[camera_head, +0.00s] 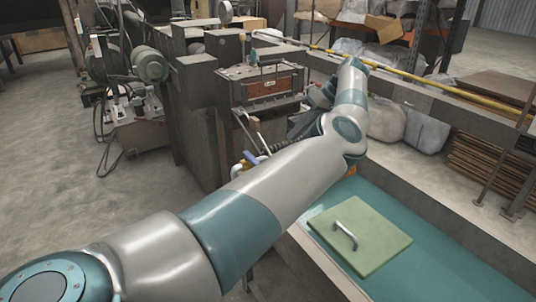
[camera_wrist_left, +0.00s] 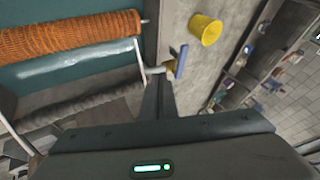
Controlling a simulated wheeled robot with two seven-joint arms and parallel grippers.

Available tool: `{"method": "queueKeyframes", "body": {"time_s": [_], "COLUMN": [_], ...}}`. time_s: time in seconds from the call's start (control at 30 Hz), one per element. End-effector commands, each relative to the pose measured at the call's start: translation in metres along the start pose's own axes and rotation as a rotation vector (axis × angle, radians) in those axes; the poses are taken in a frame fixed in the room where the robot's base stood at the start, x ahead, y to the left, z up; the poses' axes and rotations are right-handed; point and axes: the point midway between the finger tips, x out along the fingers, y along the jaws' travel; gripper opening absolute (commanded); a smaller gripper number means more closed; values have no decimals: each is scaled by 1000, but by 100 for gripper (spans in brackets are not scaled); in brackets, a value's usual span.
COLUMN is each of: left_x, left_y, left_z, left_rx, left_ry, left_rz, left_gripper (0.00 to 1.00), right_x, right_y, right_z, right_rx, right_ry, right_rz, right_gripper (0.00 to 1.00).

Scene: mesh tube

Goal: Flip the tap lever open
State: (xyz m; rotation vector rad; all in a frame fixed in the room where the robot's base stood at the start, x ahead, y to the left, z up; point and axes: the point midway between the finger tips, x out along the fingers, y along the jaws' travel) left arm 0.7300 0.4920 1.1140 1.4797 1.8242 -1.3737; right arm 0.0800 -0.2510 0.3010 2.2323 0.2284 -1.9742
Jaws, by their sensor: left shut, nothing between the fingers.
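The tap lever (camera_head: 247,159) is a small blue handle on a yellowish tap at the side of the machine. In the left wrist view the blue lever (camera_wrist_left: 181,61) sits at the end of a pale pipe, beside a brass-coloured tap body (camera_wrist_left: 170,72). My left gripper (camera_wrist_left: 158,80) is shut and empty, its dark fingertips just below the pipe end and close to the tap in that picture. I cannot tell whether they touch it. In the head view my left arm hides part of the tap's surroundings, and the dark gripper (camera_head: 304,126) shows only partly. My right gripper is out of view.
An orange mesh roll (camera_wrist_left: 70,38) lies over the teal trough beside the tap. A yellow bucket (camera_wrist_left: 205,29) stands on the floor nearby. A green board (camera_head: 375,248) with a metal handle lies on the teal trough (camera_head: 440,265). The machine (camera_head: 205,120) stands left of the gripper.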

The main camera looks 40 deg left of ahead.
Motion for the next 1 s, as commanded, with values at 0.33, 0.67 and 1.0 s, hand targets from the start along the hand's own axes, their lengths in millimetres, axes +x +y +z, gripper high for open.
{"method": "queueKeyframes", "body": {"time_s": [0.33, 0.67, 1.0], "left_x": [43, 94, 107], "left_y": [-2, -6, -30], "left_z": [-1, -1, -1], "left_rx": [0, -1, -1], "left_ry": [0, 0, 0], "left_rz": [-4, -2, -2], "left_gripper": [0, 0, 0], "right_x": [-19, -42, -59], "right_y": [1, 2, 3], "right_z": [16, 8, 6], "right_rx": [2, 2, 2], "right_ry": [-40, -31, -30], "right_rz": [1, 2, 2], "right_gripper": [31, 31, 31]}}
